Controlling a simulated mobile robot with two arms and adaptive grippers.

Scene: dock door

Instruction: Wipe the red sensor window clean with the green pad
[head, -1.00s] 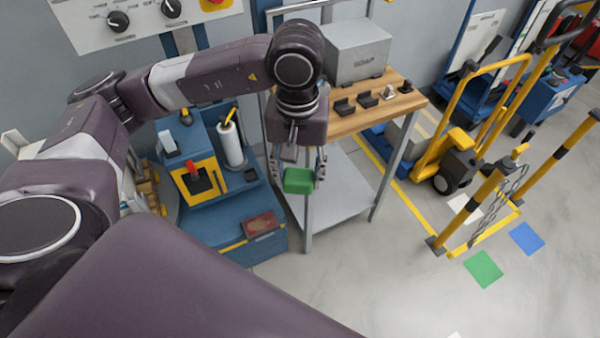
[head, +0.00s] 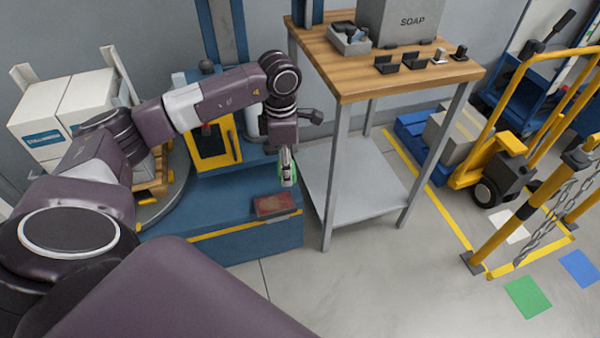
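The red sensor window (head: 276,204) is a dull red panel with paler smudges, lying on the blue base of the machine. My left gripper (head: 288,170) points down just above and slightly right of the window's far edge. It is shut on the green pad (head: 295,176), which shows only as narrow green parts beside the fingers. The pad appears apart from the window, though the exact gap is hard to tell. My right gripper is not in view.
White boxes (head: 70,112) stand at left. A yellow pallet jack (head: 500,160) and chained posts are at right. Open floor lies in front.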

